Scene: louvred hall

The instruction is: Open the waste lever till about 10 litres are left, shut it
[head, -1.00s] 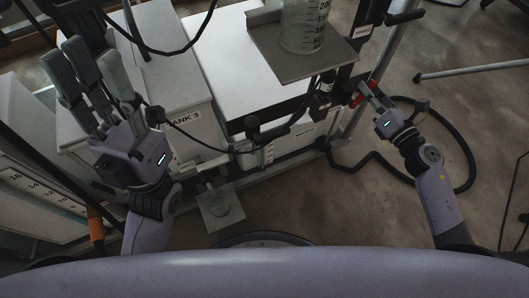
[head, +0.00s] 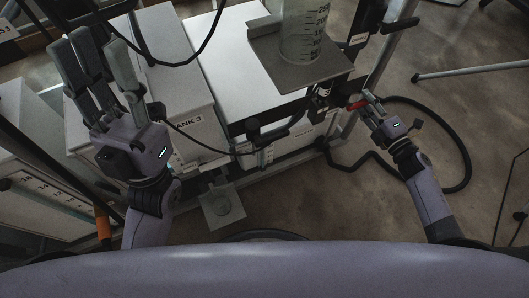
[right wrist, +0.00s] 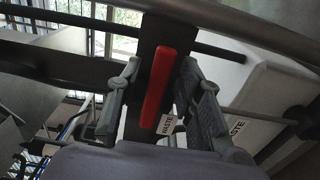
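The red waste lever (right wrist: 158,88) stands between the two fingers of my right gripper (right wrist: 160,88) in the right wrist view. A gap shows on its left; the right finger is close beside it. In the head view the red lever (head: 356,102) is at the tips of my right gripper (head: 366,105). My left gripper (head: 103,75) is open and empty above the left side. A clear graduated cylinder (head: 303,32) stands on a grey plate; its liquid level is not clear to me.
A white box marked TANK 3 (head: 189,121) stands between my arms. A tank with a numbered scale (head: 45,192) is at the far left. A black hose (head: 466,165) curves over the floor at right. A stand leg (head: 470,72) lies beyond it.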

